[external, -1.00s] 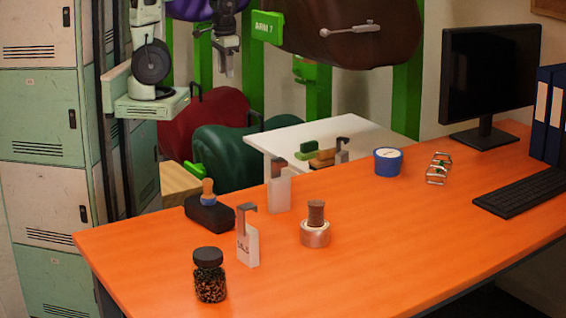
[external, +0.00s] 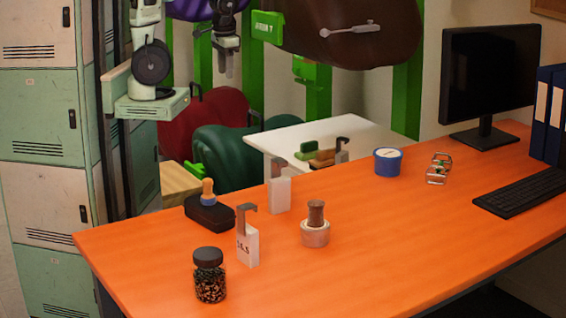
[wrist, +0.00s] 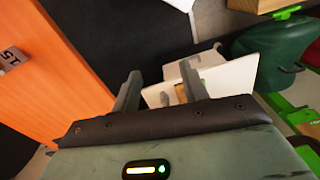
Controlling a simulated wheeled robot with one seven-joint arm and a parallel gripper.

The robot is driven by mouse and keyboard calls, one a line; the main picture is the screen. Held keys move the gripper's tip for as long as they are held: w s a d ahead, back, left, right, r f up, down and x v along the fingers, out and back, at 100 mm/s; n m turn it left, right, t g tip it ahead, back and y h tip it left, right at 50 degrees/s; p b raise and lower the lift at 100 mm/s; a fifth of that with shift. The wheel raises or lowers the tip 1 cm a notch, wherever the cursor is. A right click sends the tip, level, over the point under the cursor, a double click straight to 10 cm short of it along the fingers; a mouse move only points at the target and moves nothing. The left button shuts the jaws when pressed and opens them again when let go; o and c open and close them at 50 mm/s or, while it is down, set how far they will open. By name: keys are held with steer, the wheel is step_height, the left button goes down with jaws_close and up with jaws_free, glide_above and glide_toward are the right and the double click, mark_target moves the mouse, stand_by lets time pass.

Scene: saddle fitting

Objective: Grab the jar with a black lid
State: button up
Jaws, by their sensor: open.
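The jar with a black lid (external: 210,277) stands upright on the orange table (external: 390,240), near its front left edge. It is clear with dark and tan bits inside. My gripper (external: 226,70) hangs high at the back, beyond the table and far from the jar. In the wrist view my gripper (wrist: 158,74) is open, with nothing between its fingers. The jar is not visible in the wrist view.
Another hooked weight (external: 279,192) stands behind. A white side table (external: 365,128) adjoins. The table's front middle is clear.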

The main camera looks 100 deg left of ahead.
steer(key=o, duration=1)
